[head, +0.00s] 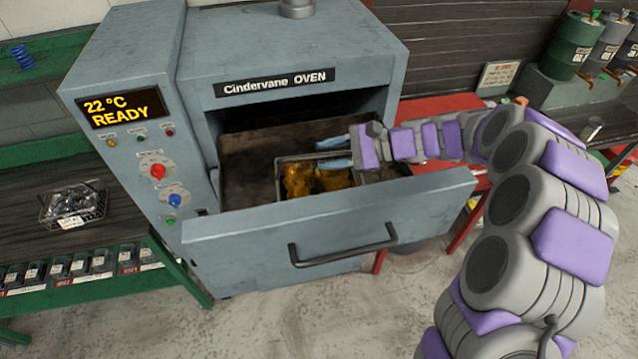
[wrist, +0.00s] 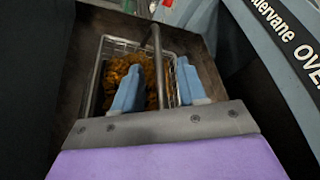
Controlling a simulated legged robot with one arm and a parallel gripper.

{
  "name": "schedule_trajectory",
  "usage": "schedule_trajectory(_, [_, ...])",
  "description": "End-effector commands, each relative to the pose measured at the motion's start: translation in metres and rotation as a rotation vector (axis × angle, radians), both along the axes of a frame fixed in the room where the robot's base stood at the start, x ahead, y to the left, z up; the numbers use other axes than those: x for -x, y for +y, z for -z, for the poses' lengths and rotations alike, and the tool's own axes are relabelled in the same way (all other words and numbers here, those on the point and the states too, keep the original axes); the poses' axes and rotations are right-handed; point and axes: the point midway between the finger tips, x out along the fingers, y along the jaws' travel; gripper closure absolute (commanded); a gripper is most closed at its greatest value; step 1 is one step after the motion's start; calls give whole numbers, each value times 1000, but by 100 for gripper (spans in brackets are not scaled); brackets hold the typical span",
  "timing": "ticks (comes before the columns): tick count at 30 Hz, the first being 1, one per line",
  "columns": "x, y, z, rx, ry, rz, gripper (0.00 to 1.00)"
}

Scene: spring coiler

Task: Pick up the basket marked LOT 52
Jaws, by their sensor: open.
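A wire basket (head: 281,178) with golden-brown contents sits in the pulled-out oven drawer; no lot mark on it shows. It also shows in the wrist view (wrist: 97,72). My gripper (head: 332,154) is open over this basket, with its blue fingers pointing to the left. In the wrist view, a grey bar (wrist: 158,70), seemingly the basket's handle, runs between the open fingers of my gripper (wrist: 160,88). I cannot tell whether either finger touches it. Another wire basket (head: 72,207) with dark grey contents stands on the left bench. Its white tag is too small to read surely.
The grey oven (head: 285,50) stands open, and its panel (head: 125,105) reads 22 °C READY. The drawer front (head: 330,215) rises before the basket. The green-edged bench (head: 130,215) is at left, a red table (head: 440,105) at right. Clear floor lies in front.

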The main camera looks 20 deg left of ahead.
Motion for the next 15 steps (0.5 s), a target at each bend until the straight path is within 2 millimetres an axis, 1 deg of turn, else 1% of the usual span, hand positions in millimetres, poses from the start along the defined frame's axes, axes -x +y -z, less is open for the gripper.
schedule_trajectory(2, [0, 0, 0, 0, 0, 0, 60])
schedule_trajectory(12, [0, 0, 0, 0, 1, 0, 92])
schedule_trajectory(15, [0, 0, 0, -1, 1, 0, 100])
